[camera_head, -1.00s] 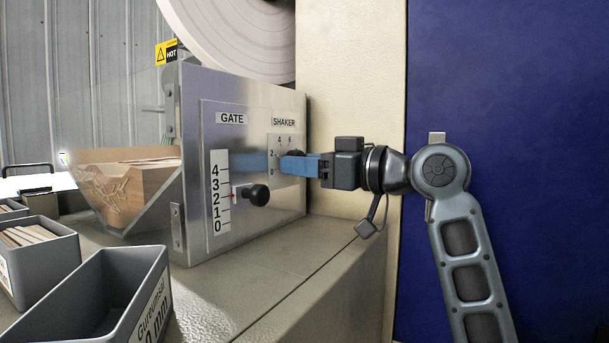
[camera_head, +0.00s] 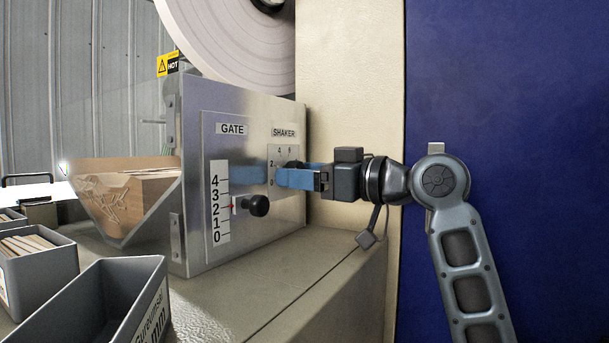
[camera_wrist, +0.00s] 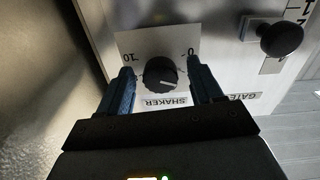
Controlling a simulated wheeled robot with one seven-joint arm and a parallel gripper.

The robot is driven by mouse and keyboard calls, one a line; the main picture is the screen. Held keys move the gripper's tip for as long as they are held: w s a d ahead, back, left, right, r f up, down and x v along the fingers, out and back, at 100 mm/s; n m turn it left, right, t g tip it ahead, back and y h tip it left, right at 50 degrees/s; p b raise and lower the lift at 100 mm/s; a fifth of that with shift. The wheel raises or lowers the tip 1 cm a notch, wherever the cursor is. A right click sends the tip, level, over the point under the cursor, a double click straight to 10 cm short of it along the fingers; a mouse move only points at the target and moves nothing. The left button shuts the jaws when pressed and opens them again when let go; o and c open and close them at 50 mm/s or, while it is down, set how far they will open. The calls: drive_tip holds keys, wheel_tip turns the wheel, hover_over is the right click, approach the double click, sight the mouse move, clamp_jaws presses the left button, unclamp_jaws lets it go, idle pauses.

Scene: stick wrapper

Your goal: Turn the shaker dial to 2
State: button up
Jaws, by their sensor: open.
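The shaker dial (camera_wrist: 160,73) is a round black knob on a pale scale plate on the metal panel. In the wrist view it shows upside down, with 10 at the left, 0 at the right and a pale pointer mark on its right-hand side. My gripper (camera_wrist: 160,64) is open, one blue finger on each side of the dial. Contact with the knob cannot be told. In the head view my gripper (camera_head: 278,176) reaches the panel from the right and mostly hides the dial; the SHAKER label (camera_head: 284,133) shows above.
The black gate knob (camera_head: 259,205) sticks out beside its 0 to 4 scale, left of the dial. Grey bins (camera_head: 120,300) stand at lower left. The counter (camera_head: 300,275) below the gripper is clear.

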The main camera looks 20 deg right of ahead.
drive_tip(key=v, duration=0.7)
drive_tip(key=shift+s+d+b, duration=0.25)
drive_tip(key=shift+s+b, duration=0.05)
drive_tip(key=shift+b, duration=0.1)
